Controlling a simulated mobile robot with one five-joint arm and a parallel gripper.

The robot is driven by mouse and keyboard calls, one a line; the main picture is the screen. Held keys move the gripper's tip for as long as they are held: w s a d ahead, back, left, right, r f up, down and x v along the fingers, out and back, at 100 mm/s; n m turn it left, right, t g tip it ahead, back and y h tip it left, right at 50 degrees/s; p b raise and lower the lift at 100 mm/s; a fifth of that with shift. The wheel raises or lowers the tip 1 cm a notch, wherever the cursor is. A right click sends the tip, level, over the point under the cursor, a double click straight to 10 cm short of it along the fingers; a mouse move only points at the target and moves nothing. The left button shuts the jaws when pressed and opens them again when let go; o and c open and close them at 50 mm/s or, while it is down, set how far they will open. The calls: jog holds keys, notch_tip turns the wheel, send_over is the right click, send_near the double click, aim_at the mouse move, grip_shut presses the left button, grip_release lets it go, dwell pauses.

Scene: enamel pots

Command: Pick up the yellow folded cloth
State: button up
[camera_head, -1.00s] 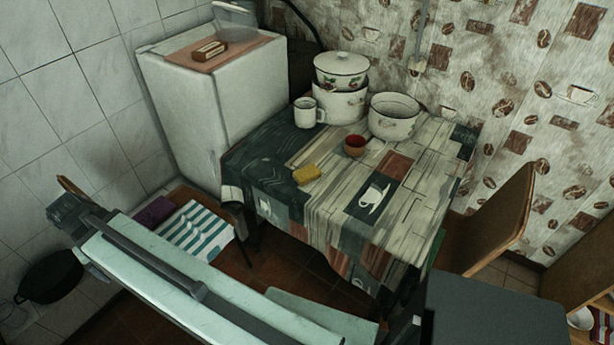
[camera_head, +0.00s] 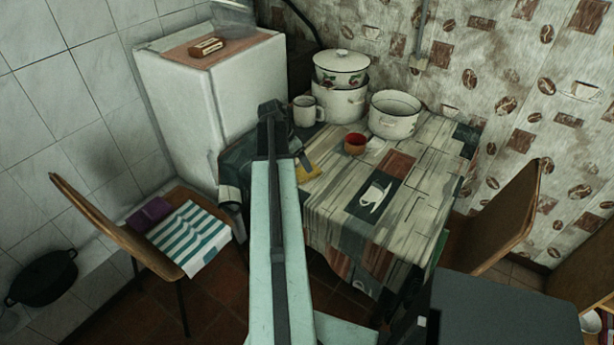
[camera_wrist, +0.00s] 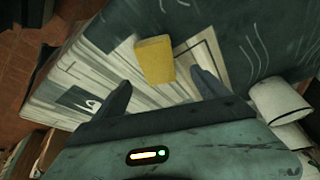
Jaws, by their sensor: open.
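The yellow folded cloth (camera_head: 311,173) lies on the patterned tablecloth (camera_head: 335,207) near the table's left side. In the head view my arm hides part of it. In the wrist view the cloth (camera_wrist: 155,59) shows whole, just beyond and roughly between my fingertips. My gripper (camera_wrist: 163,88) is open and empty, its two dark fingers spread wide. It is over the table, and no contact with the cloth shows.
A white mug (camera_head: 306,111), a lidded pot (camera_head: 341,70) on another pot (camera_head: 338,102), an open pot (camera_head: 394,116) and a red bowl (camera_head: 355,144) stand behind the cloth. A fridge (camera_head: 220,105) stands left. The table's front is clear.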

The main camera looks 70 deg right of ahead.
aim_at(306, 173)
jog(key=shift+a+b+x, duration=0.15)
jog(key=shift+b+x, duration=1.2)
jog(key=shift+x, duration=0.3)
jog(key=shift+a+b+x, duration=0.15)
jog(key=shift+b+x, duration=1.2)
jog(key=shift+x, duration=0.35)
jog(key=shift+f, duration=0.25)
